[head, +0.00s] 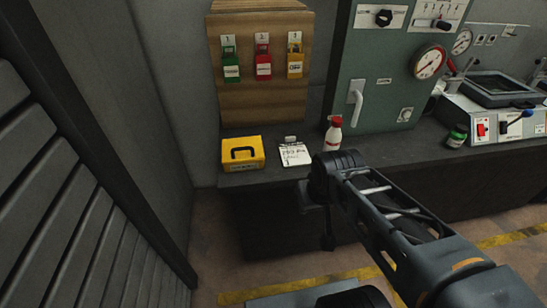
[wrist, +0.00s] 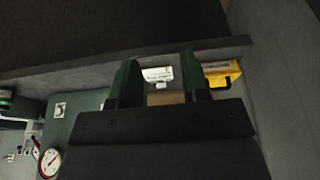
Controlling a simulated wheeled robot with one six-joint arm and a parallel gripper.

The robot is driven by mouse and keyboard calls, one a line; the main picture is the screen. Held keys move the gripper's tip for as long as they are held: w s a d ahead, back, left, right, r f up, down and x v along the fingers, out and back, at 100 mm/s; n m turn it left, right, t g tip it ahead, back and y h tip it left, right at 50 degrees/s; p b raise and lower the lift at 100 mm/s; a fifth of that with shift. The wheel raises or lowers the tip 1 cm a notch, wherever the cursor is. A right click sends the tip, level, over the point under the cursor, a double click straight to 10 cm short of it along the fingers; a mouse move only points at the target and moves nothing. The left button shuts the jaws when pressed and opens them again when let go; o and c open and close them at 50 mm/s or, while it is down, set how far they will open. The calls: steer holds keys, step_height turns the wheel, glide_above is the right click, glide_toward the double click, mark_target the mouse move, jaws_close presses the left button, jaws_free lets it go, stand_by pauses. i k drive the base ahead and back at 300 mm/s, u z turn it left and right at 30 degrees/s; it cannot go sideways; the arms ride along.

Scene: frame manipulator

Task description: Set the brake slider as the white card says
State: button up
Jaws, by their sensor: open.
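The white card (head: 295,154) with dark handwriting lies on the bench; its words are too small to read. It also shows in the wrist view (wrist: 158,74), between my fingers. My gripper (head: 327,238) is in front of the bench edge, right of the card and well below the slider. In the wrist view my gripper (wrist: 159,57) is open with nothing held.
A yellow box (head: 242,154) is left of the card, a red-capped bottle (head: 333,134) right of it. Coloured tags (head: 263,62) hang on a wooden board. The panel has a rotary knob (head: 384,17), handle (head: 355,103) and gauge (head: 428,62). A console (head: 490,115) stands right.

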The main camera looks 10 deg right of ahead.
mark_target(440, 23)
steer(key=i, duration=0.35)
steer(key=z, duration=1.6)
steer(key=k, duration=0.4)
steer(key=z, duration=0.35)
steer(key=i, duration=0.95)
steer(key=u, duration=1.1)
